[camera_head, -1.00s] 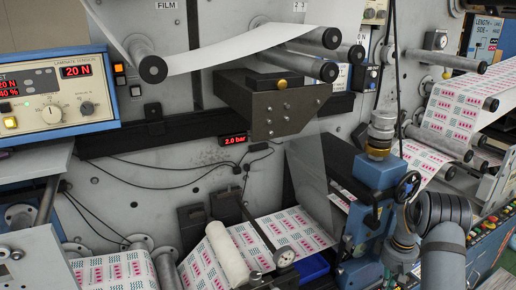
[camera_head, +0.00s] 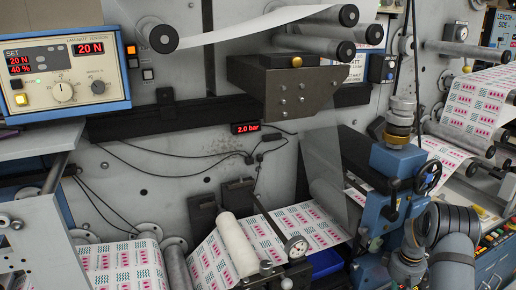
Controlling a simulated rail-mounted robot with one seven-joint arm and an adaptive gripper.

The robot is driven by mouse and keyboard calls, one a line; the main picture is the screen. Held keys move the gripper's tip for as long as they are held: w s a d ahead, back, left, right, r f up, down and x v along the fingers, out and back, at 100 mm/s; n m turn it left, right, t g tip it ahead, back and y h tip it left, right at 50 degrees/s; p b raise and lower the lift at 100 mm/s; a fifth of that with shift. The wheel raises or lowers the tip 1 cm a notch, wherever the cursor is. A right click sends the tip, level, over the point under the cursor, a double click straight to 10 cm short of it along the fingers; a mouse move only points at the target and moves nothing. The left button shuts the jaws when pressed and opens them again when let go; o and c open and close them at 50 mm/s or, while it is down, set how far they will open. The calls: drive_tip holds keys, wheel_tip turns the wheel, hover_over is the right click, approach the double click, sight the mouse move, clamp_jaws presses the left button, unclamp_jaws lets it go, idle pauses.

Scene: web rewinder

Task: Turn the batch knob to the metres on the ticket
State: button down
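No knob in view is readable as the batch knob, and no ticket with metres can be picked out. My arm (camera_head: 452,222) shows at the lower right as grey links. My gripper cannot be made out.
A blue machine unit with a handwheel (camera_head: 428,177) stands close to my arm. A dark bracket box (camera_head: 285,87) juts out above. A button console (camera_head: 492,250) lies at the right.

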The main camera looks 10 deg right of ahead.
drive_tip(key=shift+w+a, duration=0.15)
drive_tip(key=shift+a, duration=0.05)
idle(0.7)
drive_tip(key=shift+a+b, duration=0.25)
drive_tip(key=shift+b, duration=0.15)
drive_tip(key=shift+s+a+b, duration=0.3)
drive_tip(key=shift+a+b, duration=0.05)
drive_tip(key=shift+a, duration=0.1)
drive_tip(key=shift+w+a+r+b, duration=0.15)
drive_tip(key=shift+a+r+b, duration=0.05)
drive_tip(key=shift+a+b, duration=0.15)
idle(0.3)
drive_tip(key=shift+s, duration=0.35)
drive_tip(key=r+p, duration=0.2)
drive_tip(key=r, duration=0.1)
drive_tip(key=r+p, duration=0.2)
drive_tip(key=shift+s+r, duration=0.2)
drive_tip(key=shift+r, duration=0.2)
